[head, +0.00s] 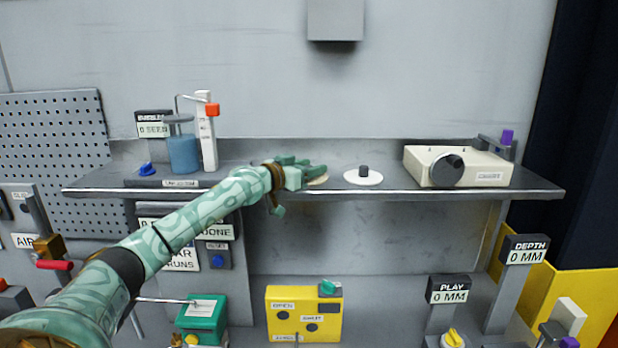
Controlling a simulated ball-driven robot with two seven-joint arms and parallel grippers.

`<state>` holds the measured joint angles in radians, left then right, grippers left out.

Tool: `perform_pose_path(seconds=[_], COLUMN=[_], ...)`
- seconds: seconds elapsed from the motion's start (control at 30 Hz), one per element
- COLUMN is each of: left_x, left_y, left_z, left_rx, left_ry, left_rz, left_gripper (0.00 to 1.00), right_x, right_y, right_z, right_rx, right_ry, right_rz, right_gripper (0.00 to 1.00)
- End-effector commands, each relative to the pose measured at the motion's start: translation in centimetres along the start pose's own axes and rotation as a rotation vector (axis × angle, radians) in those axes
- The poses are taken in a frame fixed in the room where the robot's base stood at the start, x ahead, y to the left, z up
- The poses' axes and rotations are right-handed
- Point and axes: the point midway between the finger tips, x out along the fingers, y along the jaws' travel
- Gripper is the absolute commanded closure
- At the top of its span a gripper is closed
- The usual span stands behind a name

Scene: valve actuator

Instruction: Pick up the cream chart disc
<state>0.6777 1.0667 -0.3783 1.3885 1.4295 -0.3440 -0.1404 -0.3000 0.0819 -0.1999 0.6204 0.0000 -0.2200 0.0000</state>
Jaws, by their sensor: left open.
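My left gripper (312,166) reaches in from the left over the middle of the grey shelf. It is open, with its fingers pointing right. A cream disc (318,181) lies flat on the shelf just below and beside the fingertips, and the gripper hides part of it. I cannot tell whether the fingers touch it. A whiter disc (352,179) with a dark knob at its centre lies flat on the shelf, a little to the right and apart from the gripper. My right gripper is not in view.
The shelf (395,195) has a cream box (420,165) with a dark dial at right. A blue cylinder (182,155), a white stand (208,145) and a blue knob (147,169) are at left. A yellow box (290,328) and a green box (205,318) stand below the shelf.

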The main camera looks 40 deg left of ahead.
Motion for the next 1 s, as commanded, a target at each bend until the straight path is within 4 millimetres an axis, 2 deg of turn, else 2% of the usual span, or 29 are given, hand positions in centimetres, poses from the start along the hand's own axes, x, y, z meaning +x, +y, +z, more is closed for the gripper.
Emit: perform_pose_path(seconds=[0.2,0.37,0.4,0.77,0.87,1.0], left_x=[0.1,0.1,0.1,-0.1,-0.3,-0.4], left_y=[0.0,0.0,0.0,0.1,0.3,0.3], left_z=[0.0,0.0,0.0,-0.3,-0.9,-3.0], left_rx=[0.000,0.000,0.000,0.002,0.002,0.001], left_ry=[-0.001,-0.001,-0.001,0.000,0.001,0.004], left_rz=[0.000,0.000,0.000,0.000,0.001,0.000], left_gripper=[0.54,0.98,1.00,1.00,1.00,1.00], right_x=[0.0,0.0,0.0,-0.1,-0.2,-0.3], right_y=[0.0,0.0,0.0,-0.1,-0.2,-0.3], right_z=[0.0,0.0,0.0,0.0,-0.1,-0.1], right_rx=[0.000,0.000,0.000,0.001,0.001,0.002], right_ry=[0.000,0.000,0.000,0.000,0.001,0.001], right_rz=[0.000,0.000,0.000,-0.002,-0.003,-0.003], right_gripper=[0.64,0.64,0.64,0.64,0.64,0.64])
